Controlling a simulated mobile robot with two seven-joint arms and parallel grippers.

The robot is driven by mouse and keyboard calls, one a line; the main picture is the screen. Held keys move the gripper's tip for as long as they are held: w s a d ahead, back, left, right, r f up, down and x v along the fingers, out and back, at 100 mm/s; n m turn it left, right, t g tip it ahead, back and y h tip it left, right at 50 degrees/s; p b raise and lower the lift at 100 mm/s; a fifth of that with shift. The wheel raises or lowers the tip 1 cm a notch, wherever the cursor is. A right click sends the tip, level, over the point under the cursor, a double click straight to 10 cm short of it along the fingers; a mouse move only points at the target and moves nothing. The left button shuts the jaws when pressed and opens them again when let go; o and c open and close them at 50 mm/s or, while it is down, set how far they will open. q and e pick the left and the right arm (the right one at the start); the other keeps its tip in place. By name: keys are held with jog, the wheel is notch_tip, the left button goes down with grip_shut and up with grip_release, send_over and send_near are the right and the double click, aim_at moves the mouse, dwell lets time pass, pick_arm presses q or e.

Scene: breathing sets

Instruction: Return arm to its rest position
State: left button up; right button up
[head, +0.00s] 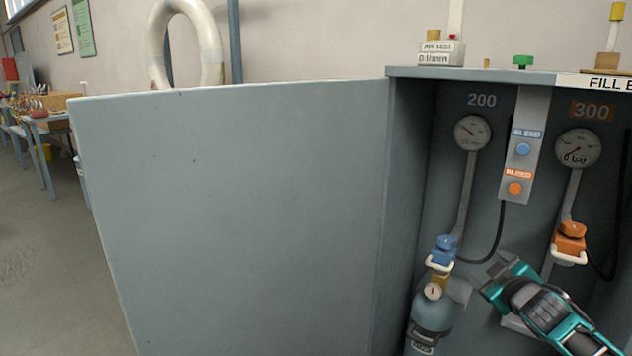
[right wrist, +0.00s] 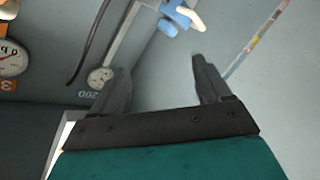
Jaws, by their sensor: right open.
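My right gripper (head: 492,276) is inside the open grey cabinet, to the right of a blue-grey cylinder (head: 432,318). In the right wrist view its two fingers (right wrist: 160,85) stand apart with nothing between them. A blue connector (head: 443,247) with a white handle sits on top of the cylinder, apart from the gripper; it also shows in the right wrist view (right wrist: 178,17). An orange connector (head: 570,238) hangs at the right, above my forearm. My left gripper is not in view.
The cabinet door (head: 235,215) stands wide open at the left. Gauges marked 200 (head: 472,132) and 300 (head: 577,148) and a panel with blue and orange buttons (head: 522,150) are on the back wall. A black hose (head: 497,235) hangs near my gripper. Floor at far left is clear.

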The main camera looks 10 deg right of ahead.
jog(key=s+a+f+g+y, duration=0.1)
jog(key=s+a+f+y, duration=0.1)
jog(key=s+a+f, duration=0.55)
jog(key=s+a+f+m+g+y, duration=0.1)
jog(key=s+a+f+y, duration=0.2)
jog(key=a, duration=0.8)
jog(key=s+a+f+g+y, duration=0.1)
jog(key=s+a+f, duration=0.55)
jog(key=a, duration=0.25)
jog(key=s+a+m+y, duration=0.1)
jog(key=s+a, duration=0.4)
jog(key=a, duration=0.2)
pick_arm(q)
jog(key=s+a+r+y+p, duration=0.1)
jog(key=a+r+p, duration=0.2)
jog(key=p, duration=0.6)
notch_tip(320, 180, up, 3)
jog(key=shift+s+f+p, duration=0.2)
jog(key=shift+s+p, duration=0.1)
jog(key=shift+p, duration=0.1)
pick_arm(e)
notch_tip(320, 180, up, 6)
jog(key=s+d+m, duration=0.1)
jog(key=s, duration=0.1)
jog(key=shift+s+d, duration=0.15)
jog(key=shift+d, duration=0.25)
